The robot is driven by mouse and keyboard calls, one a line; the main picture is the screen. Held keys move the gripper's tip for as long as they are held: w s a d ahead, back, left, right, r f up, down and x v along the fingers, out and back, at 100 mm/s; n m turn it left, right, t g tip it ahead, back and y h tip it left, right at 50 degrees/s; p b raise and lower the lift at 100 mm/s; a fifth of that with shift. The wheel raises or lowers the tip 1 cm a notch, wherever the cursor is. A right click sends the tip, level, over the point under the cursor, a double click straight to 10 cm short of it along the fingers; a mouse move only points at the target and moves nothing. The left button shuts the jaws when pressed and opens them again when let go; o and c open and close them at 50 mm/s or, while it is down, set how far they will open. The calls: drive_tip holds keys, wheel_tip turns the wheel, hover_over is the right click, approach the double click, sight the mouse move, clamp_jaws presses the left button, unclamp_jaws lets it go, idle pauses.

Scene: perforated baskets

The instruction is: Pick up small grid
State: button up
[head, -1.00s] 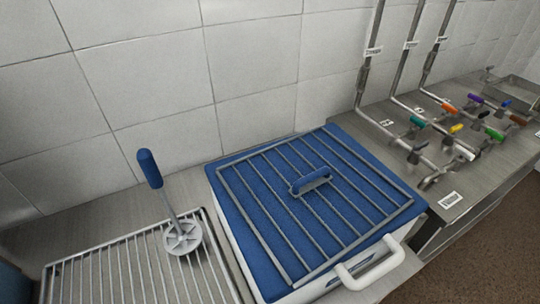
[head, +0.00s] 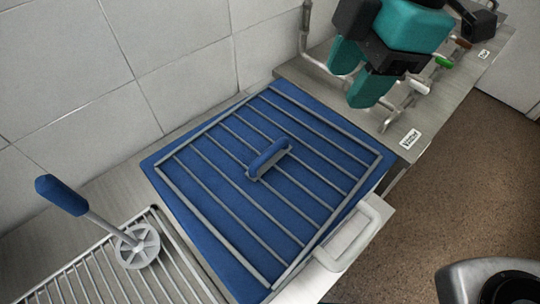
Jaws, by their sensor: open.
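A grey wire grid (head: 222,198) with parallel bars lies flat on the blue top (head: 157,160) of a white box. A blue handle (head: 270,159) stands up near the middle of the grid. My gripper (head: 357,80) is at the upper right, with black and teal parts and two teal fingers pointing down. Its fingers are apart with nothing seen between them. It is above the metal counter, beyond the grid's far right corner and apart from the blue handle. The gripper hides part of the pipes and valves behind it.
A second wire rack (head: 88,275) lies at the lower left, with a blue-handled masher-like tool (head: 137,246) standing tilted on it. A white handle (head: 350,236) sticks out from the box's front. Pipes with coloured valves stand on the counter (head: 318,82). A tiled wall (head: 170,60) rises behind.

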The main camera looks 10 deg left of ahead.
drive_tip(key=a+n, duration=0.6)
drive_tip(key=n, duration=0.1)
drive_tip(key=p, duration=0.2)
hover_over(270, 150)
drive_tip(key=d, duration=0.2)
drive_tip(key=shift+h, duration=0.3)
drive_tip(key=f, duration=1.1)
drive_tip(key=shift+a+f, duration=0.1)
drive_tip(key=shift+a, duration=0.1)
drive_tip(key=shift+a+f+p, duration=0.25)
drive_tip(key=shift+f+p, duration=0.15)
drive_tip(key=shift+f, duration=0.5)
drive_tip(key=shift+a+f+p, duration=0.3)
drive_tip(key=shift+f+p, duration=0.1)
drive_tip(key=shift+f, duration=0.5)
drive_tip(key=shift+a+f+p, duration=0.25)
drive_tip(key=shift+f+p, duration=0.15)
drive_tip(key=shift+f, duration=0.5)
clamp_jaws()
